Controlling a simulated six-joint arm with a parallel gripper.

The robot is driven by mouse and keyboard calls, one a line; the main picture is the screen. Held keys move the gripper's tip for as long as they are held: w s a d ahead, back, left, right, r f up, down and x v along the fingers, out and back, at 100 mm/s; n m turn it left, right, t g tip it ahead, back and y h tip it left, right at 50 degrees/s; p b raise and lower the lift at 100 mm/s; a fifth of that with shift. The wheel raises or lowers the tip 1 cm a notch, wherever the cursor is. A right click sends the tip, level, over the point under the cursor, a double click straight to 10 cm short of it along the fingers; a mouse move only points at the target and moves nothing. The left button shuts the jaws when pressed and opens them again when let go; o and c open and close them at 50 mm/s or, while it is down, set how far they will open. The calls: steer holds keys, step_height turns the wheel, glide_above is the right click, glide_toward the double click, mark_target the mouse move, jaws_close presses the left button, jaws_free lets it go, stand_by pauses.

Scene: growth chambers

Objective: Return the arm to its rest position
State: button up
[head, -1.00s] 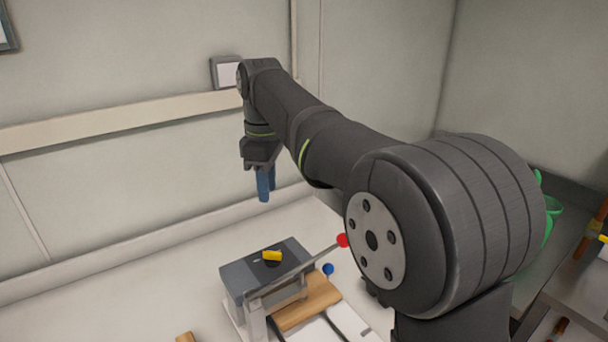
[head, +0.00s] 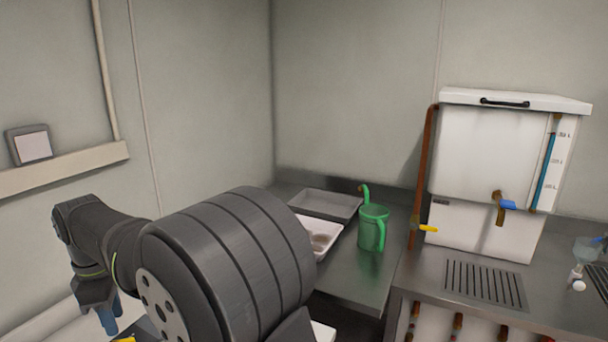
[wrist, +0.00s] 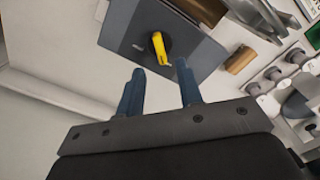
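My gripper (wrist: 160,88) shows in the wrist view with its two blue fingers apart and nothing between them. In the head view my gripper (head: 107,322) is at the lower left, pointing down, partly cut by the frame's bottom edge. My dark grey arm fills the lower left of the head view. Beyond the fingertips in the wrist view is a grey box (wrist: 120,28) with a yellow knob (wrist: 160,48) on a dark disc. The fingers appear apart from the box.
In the head view, a green jug (head: 372,229), a grey tray (head: 326,204) and a white tray (head: 328,246) stand on a steel counter (head: 362,283). A white tank (head: 490,160) with taps stands at the right. In the wrist view, a rack with several round white parts (wrist: 273,73) lies at the right.

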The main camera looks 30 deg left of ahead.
mark_target(122, 340)
step_height(122, 340, down, 6)
steer(key=shift+f, duration=0.1)
steer(key=shift+r, duration=0.25)
